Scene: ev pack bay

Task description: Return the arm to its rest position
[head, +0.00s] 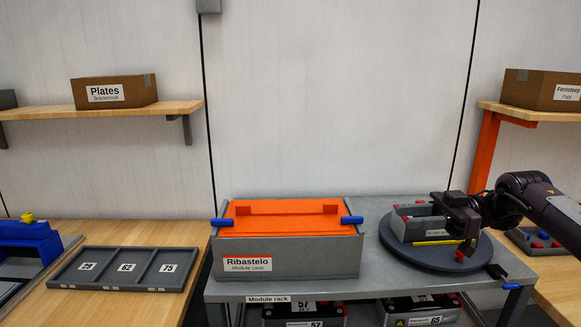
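My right arm comes in from the right edge. Its dark gripper (458,222) is over the round dark turntable (436,258), at the right side of a grey open holder (408,226) with red parts. The fingers are seen from the side against the holder, and I cannot tell whether they are open, shut or touching it. A yellow strip (434,242) lies at the holder's front. My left gripper is not in view.
A grey case labelled Ribastelo (290,257) with an orange top and blue latches stands on the module rack (375,285). A tray marked 29, 62, 75 (124,283) lies on the left bench. Shelves carry a Plates box (115,92) and another box (540,90).

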